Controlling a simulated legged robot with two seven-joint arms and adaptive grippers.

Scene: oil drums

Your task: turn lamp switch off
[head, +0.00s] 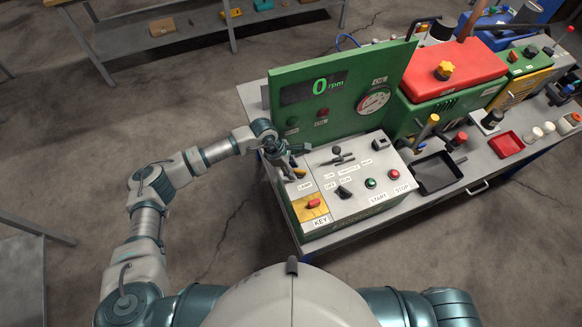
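The green control panel (345,95) stands on a bench, with a grey switch plate (360,197) in front of its upright display. The LAMP label (304,186) is at the left of this plate. A small yellowish lamp switch (299,172) shows just above the label, partly covered by my gripper. My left gripper (293,160) is at the plate's left edge, right by the lamp switch. Its dark fingers look spread apart; whether they touch the switch cannot be told. My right gripper is out of view.
Near the lamp switch are a lever (343,160), a black selector (344,192), a green start button (371,183), a red stop button (394,174) and a red key (313,203) on a yellow plate. The upright display rises behind my gripper. Open floor lies left of the bench.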

